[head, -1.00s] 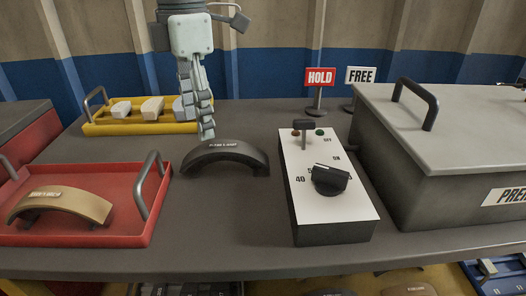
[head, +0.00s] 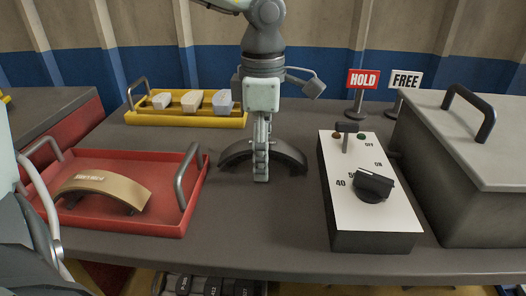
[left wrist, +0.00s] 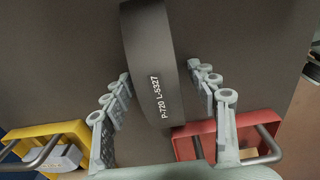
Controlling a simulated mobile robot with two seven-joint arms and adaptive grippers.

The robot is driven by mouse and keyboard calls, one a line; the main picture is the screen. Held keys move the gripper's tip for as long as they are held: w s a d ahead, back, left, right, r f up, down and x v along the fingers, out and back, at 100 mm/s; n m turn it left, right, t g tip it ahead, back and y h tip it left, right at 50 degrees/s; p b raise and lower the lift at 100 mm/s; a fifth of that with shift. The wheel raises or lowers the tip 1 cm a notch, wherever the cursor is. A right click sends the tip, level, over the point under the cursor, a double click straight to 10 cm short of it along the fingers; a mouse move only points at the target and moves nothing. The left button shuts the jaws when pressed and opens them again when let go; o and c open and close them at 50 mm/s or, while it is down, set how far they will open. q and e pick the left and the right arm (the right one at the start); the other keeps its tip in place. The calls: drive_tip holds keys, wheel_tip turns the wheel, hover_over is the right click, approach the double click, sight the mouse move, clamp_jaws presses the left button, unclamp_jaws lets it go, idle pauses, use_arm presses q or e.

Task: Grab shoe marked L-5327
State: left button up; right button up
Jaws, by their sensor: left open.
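A dark curved brake shoe (head: 288,152) stands arched on the grey table in the middle of the head view. In the left wrist view, the shoe (left wrist: 147,45) bears the white marking P-720 L-5327. My left gripper (head: 261,172) is over the middle of the shoe and hides part of it in the head view. In the left wrist view, its open fingers (left wrist: 160,76) are on either side of the shoe, with visible gaps. I cannot tell how far down the fingertips reach. My right gripper is not in view.
A red tray (head: 125,225) with a tan shoe (head: 105,187) is left. A yellow tray (head: 190,121) with several pale blocks is behind. A white-topped control box (head: 350,215) stands close right, beside a large grey lidded box (head: 465,190). HOLD (head: 362,80) and FREE (head: 405,80) signs stand behind.

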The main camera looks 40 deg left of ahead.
use_arm(q)
clamp_jaws()
idle(0.4)
